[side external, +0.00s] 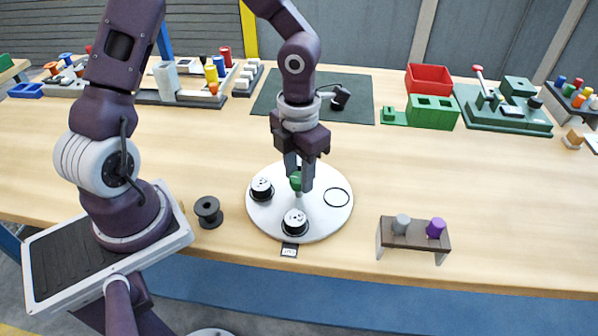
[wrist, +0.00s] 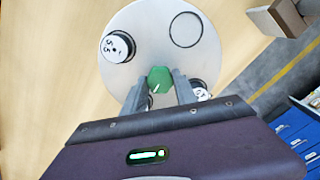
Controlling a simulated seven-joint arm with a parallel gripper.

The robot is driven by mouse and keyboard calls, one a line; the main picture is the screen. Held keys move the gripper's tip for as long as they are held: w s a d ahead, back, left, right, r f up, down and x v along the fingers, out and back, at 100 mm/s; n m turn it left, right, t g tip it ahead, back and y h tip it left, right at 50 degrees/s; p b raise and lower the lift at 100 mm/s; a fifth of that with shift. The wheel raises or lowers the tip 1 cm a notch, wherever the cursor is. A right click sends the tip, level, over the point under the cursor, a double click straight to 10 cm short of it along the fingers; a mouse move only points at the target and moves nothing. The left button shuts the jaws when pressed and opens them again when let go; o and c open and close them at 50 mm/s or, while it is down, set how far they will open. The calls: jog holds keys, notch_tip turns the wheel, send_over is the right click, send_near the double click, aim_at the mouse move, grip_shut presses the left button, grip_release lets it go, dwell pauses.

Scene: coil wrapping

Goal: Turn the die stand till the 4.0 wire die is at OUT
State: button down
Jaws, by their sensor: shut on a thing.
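The die stand (side external: 325,222) is a round white turntable with a green knob (side external: 296,181) at its middle. My gripper (side external: 299,187) points down, its fingers shut on the knob, which shows between them in the wrist view (wrist: 160,80). One black-and-white die (side external: 295,222) sits at the front, beside a small tag (side external: 289,250) at the table edge, probably OUT. Another die (side external: 262,189) sits at the left, and an empty black ring (side external: 336,197) at the right. In the wrist view a die (wrist: 117,47) seems marked 5.5; a finger partly covers another (wrist: 201,93). No 4.0 is readable.
A black spool (side external: 208,212) stands left of the stand. A small bench (side external: 415,236) with a grey and a purple piece stands to the right. A dark mat (side external: 350,112), red bin (side external: 428,79) and green blocks (side external: 432,112) lie behind.

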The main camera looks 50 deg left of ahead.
aim_at(299, 177)
jog(key=c, duration=1)
grip_release()
jog(key=shift+o, duration=0.2)
jog(key=shift+r, duration=0.1)
notch_tip(299, 177, up, 7)
jog(key=shift+f, duration=0.1)
jog(key=s+r+n+t, duration=0.2)
jog(key=s+r+n, duration=0.4)
jog(key=n, duration=1.1)
jog(key=s+a+r+n+t, duration=0.1)
jog(key=s+r+n+t, duration=0.2)
jog(key=n, duration=1.5)
jog(key=s+r, duration=0.3)
jog(key=s, duration=0.3)
jog(key=shift+a+r+t, duration=0.15)
jog(key=shift+r+t, duration=0.05)
jog(key=shift+t, duration=0.1)
